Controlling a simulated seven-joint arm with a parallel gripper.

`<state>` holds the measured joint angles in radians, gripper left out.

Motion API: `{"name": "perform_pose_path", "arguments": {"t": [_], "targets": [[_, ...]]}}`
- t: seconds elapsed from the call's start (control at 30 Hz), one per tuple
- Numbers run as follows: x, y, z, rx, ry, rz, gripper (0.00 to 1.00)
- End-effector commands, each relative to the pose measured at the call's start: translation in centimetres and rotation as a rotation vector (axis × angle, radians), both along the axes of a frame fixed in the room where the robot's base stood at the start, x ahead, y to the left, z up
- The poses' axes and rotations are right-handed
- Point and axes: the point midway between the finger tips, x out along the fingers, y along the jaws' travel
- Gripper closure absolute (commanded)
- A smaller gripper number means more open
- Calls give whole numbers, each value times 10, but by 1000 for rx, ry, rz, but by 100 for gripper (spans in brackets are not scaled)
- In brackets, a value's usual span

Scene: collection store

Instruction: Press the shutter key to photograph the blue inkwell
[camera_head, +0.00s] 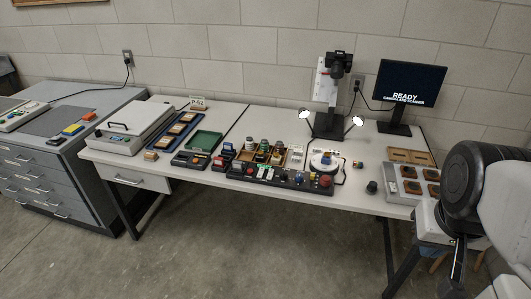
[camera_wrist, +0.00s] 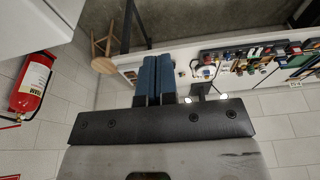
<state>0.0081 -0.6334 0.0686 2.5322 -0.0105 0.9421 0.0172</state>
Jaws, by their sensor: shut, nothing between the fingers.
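A long black control panel (camera_head: 280,178) with several coloured keys, one large and red at its right end, lies along the front of the table. Which key is the shutter key is too small to read. A white round stand (camera_head: 318,166) behind the panel's right end, under the camera on its post (camera_head: 339,62), bears a small bluish thing; I cannot tell whether it is the inkwell. My gripper, with dark blue fingers (camera_wrist: 154,80), is shut and empty in the wrist view. It is well away from the panel, which shows upside down at upper right there.
Two lit lamps flank the camera post. A monitor (camera_head: 412,84) reads READY. A grey tray (camera_head: 402,182) with brown pieces stands at the table's right, a small dark cylinder (camera_head: 371,187) left of it. A stool (camera_wrist: 104,48) and fire extinguisher (camera_wrist: 32,84) show in the wrist view.

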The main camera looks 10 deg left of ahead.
Motion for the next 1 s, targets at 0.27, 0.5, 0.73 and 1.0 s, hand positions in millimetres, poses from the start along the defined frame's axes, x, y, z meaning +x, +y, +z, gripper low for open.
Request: {"name": "perform_pose_path", "arguments": {"t": [0.27, 0.5, 0.73, 1.0], "targets": [[0, 0, 0, 0, 0, 0, 100], [1, 0, 0, -1, 0, 2, 100], [12, 1, 3, -25, 5, 32, 100], [51, 6, 9, -100, 19, 134, 100]]}}
